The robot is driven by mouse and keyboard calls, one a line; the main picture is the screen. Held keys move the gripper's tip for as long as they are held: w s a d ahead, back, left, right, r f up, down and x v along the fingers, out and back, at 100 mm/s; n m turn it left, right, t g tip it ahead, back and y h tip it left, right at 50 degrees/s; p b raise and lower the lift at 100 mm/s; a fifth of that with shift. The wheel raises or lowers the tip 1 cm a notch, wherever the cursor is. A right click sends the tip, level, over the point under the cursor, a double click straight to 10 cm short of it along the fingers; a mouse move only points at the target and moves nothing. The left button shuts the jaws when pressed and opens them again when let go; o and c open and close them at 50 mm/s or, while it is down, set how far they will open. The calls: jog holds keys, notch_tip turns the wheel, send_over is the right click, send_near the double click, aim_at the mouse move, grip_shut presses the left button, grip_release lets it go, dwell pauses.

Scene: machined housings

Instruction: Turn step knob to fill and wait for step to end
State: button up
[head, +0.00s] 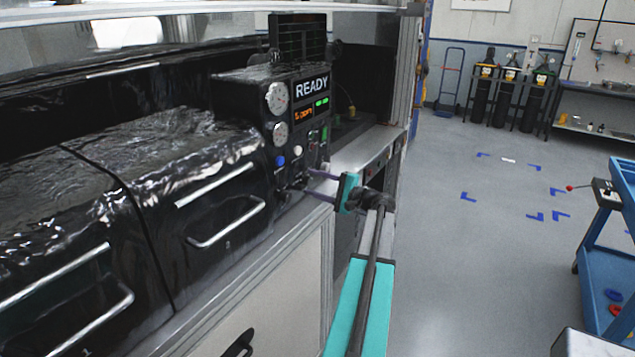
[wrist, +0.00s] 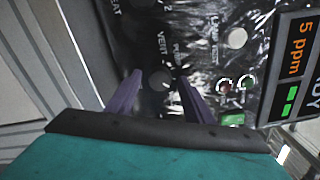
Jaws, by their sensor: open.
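The dark control panel (head: 298,125) has a display reading READY, and an orange readout of 5 ppm that also shows in the wrist view (wrist: 299,50). A dark round knob (wrist: 160,77) has the word VENT beside it and a second, partly hidden label; no FILL label is legible. My gripper (wrist: 161,82) is open, its two purple fingers on either side of this knob. I cannot tell whether they touch it. In the head view my gripper (head: 308,181) reaches the panel's lower part, and the knob is hard to make out there.
Two round gauges (head: 277,97) sit on the panel's left. A pale button (wrist: 237,38) and a green lit rectangle (wrist: 233,119) are near the knob. Black drawers with bar handles (head: 228,222) stand left. A blue cart (head: 607,240) stands right; the floor between is clear.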

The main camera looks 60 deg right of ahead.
jog(key=shift+c, duration=0.2)
jog(key=c, duration=1)
jog(key=shift+f+b, duration=0.15)
jog(key=shift+b, duration=0.5)
jog(key=n+b, duration=0.1)
jog(key=b, duration=0.1)
jog(key=shift+b, duration=0.3)
jog(key=n+b, duration=0.2)
jog(key=b, duration=0.2)
jog(key=shift+n+b, duration=0.5)
